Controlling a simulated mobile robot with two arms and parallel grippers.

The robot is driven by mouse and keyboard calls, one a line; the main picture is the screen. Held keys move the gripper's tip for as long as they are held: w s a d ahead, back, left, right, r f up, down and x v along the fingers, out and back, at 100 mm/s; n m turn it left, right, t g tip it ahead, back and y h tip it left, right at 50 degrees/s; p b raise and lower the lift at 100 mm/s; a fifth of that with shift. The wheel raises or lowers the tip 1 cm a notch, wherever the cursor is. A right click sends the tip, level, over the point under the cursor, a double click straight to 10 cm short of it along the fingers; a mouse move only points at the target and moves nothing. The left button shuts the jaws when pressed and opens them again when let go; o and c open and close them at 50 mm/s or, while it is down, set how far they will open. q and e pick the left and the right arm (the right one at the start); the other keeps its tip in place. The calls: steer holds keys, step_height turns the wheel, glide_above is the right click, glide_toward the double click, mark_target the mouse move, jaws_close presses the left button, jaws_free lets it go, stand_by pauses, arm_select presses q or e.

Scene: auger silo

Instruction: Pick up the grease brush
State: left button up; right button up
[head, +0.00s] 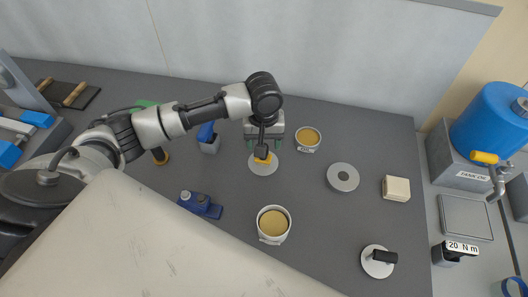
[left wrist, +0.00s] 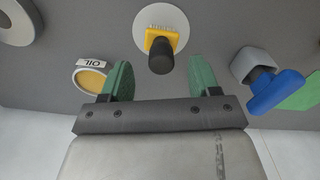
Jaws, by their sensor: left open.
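A yellow block with a black upright handle, apparently the grease brush, stands on a white disc (head: 256,167) below my left gripper in the head view. In the left wrist view the brush's black handle (left wrist: 161,59) faces me, with its yellow part (left wrist: 160,34) behind it on the disc. My left gripper (head: 265,147) is open with nothing between its green fingers. In the left wrist view the handle lines up with the gap between the fingertips (left wrist: 161,65); I cannot tell how far off it is. My right gripper is not in view.
A cup labelled OIL (head: 308,140) stands right of the gripper, and a grey holder with a blue piece (head: 208,140) stands left. Another cup (head: 273,224), a grey ring (head: 343,177), a pale block (head: 396,188) and a black-handled disc (head: 378,262) stand on the grey table.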

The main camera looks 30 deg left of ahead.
arm_select(q)
steer(key=shift+f, duration=0.65)
steer(key=f, duration=0.2)
steer(key=f+p, duration=0.1)
steer(key=shift+w+a+f, duration=0.2)
steer(key=shift+w+f, duration=0.1)
steer(key=shift+f, duration=0.55)
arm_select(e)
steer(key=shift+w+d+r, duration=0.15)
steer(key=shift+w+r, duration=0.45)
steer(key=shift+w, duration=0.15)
arm_select(q)
steer(key=c, duration=0.5)
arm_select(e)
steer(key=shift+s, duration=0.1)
arm_select(q)
steer(key=shift+r, duration=0.15)
